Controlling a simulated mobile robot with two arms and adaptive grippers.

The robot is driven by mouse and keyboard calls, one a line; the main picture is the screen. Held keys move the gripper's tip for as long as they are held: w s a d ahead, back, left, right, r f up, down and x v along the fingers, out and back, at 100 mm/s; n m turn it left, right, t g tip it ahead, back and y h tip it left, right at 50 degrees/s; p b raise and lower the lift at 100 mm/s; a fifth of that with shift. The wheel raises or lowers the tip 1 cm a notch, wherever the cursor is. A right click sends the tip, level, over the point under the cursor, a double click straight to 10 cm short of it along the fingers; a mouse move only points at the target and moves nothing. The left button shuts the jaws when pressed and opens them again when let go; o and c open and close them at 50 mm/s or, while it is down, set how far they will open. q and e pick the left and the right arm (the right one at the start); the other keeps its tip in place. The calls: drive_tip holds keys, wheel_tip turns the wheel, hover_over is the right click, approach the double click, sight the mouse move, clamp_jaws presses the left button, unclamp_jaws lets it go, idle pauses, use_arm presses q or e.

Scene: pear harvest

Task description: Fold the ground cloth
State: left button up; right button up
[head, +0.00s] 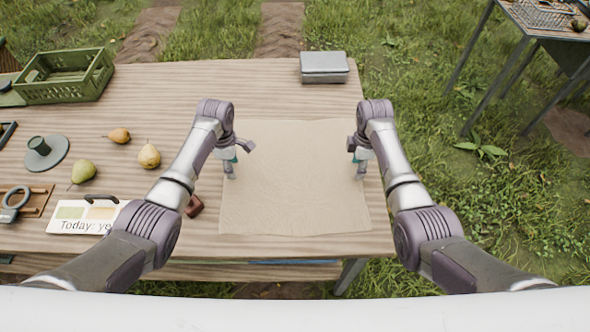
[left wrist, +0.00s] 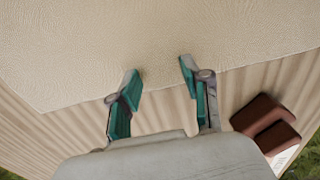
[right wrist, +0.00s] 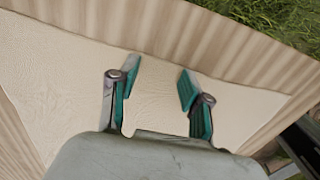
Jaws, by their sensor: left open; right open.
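The beige ground cloth (head: 290,180) lies flat and spread out on the wooden table, with its near edge close to the table's front edge. My left gripper (head: 230,172) is open over the cloth's left edge; in the left wrist view its fingertips (left wrist: 160,78) stand apart over the cloth (left wrist: 150,35) near its border. My right gripper (head: 361,170) is open over the cloth's right edge; in the right wrist view its fingertips (right wrist: 159,80) are apart with the cloth (right wrist: 60,80) beneath. Nothing is between either pair of fingers. Whether the fingertips touch the cloth cannot be told.
Left of the cloth on the table (head: 200,90) are a brown block (head: 194,206), a sign (head: 85,216), several pears (head: 149,156), a dark green round object (head: 46,153) and a green crate (head: 64,76). A grey box (head: 324,67) stands at the back right. Grass lies beyond.

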use_arm(q)
drive_tip(key=shift+f, duration=0.25)
use_arm(e)
drive_tip(key=shift+f, duration=0.25)
use_arm(q)
drive_tip(key=shift+r, duration=0.1)
use_arm(e)
drive_tip(key=shift+r, duration=0.1)
use_arm(q)
drive_tip(key=shift+s, duration=0.15)
clamp_jaws()
use_arm(e)
drive_tip(key=shift+s, duration=0.15)
clamp_jaws()
use_arm(q)
drive_tip(key=shift+s+f, duration=0.1)
drive_tip(key=shift+f, duration=0.1)
use_arm(e)
drive_tip(key=shift+s+d+f, duration=0.1)
drive_tip(key=shift+s+f, duration=0.05)
drive_tip(key=shift+f, duration=0.1)
idle(0.3)
use_arm(q)
drive_tip(key=shift+r, duration=0.15)
use_arm(e)
drive_tip(key=shift+r, duration=0.15)
